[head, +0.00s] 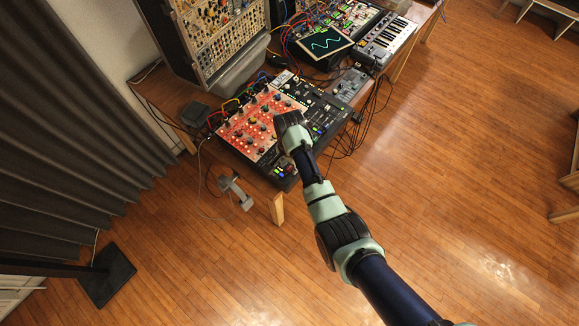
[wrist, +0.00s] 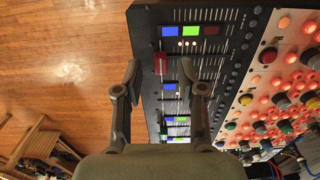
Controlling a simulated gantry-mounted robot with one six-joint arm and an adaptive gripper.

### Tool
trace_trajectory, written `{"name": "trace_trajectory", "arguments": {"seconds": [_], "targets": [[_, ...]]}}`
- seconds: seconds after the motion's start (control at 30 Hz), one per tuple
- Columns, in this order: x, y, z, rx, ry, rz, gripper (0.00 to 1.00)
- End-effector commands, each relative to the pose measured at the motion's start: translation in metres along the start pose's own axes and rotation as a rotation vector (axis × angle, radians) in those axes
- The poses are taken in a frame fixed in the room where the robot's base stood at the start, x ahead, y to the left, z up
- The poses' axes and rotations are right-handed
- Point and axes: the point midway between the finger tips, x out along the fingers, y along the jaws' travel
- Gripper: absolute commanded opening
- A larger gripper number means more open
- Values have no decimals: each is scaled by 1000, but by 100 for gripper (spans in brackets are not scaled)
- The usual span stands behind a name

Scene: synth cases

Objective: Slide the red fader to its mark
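The red fader (wrist: 160,63) shows in the wrist view as a small red cap on the black mixer panel (wrist: 150,20), near that panel's left edge. My gripper (wrist: 159,70) is open, one finger on each side of the red fader in the picture. I see no finger touching it, and I cannot tell how high the tips are above the panel. A row of scale lines runs beside the fader, but I cannot pick out its mark. In the head view my arm's end is over the mixer (head: 333,112) and hides part of it, and the red fader is not discernible.
An orange-lit knob panel (wrist: 285,70) adjoins the faders on the right.

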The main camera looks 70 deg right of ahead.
Motion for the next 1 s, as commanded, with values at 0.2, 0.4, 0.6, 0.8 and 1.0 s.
{"name": "trace_trajectory", "arguments": {"seconds": [0.2,0.4,0.6,0.8,1.0], "targets": [[15,0,0,-1,1,-1,40],[14,0,0,-1,1,-1,36],[14,0,0,-1,1,-1,3],[14,0,0,-1,1,-1,0],[16,-4,2,-5,1,-1,0]]}}
